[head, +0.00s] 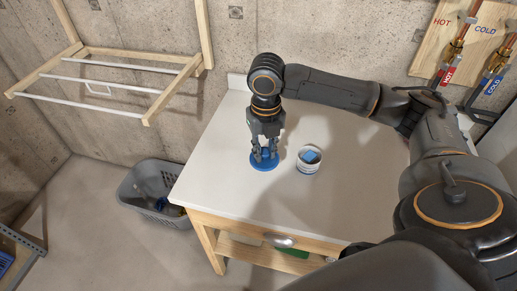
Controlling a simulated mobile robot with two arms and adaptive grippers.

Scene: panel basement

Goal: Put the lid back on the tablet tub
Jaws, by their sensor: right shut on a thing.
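The tablet tub (308,165) is a small white round container standing open on the white worktop, with something blue inside it. The blue round lid (264,165) is to the left of the tub, apart from it. My right gripper (264,154) points down over the lid and is shut on it. The fingers cover the middle of the lid, and I cannot tell whether the lid touches the worktop. My left gripper is not in view.
The white worktop (245,200) is otherwise clear. Its front has a drawer with a metal handle (284,241). A grey basket (150,190) stands on the floor to the left. A wooden drying rack (110,75) is on the wall, and red and blue valves (448,70) are at the upper right.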

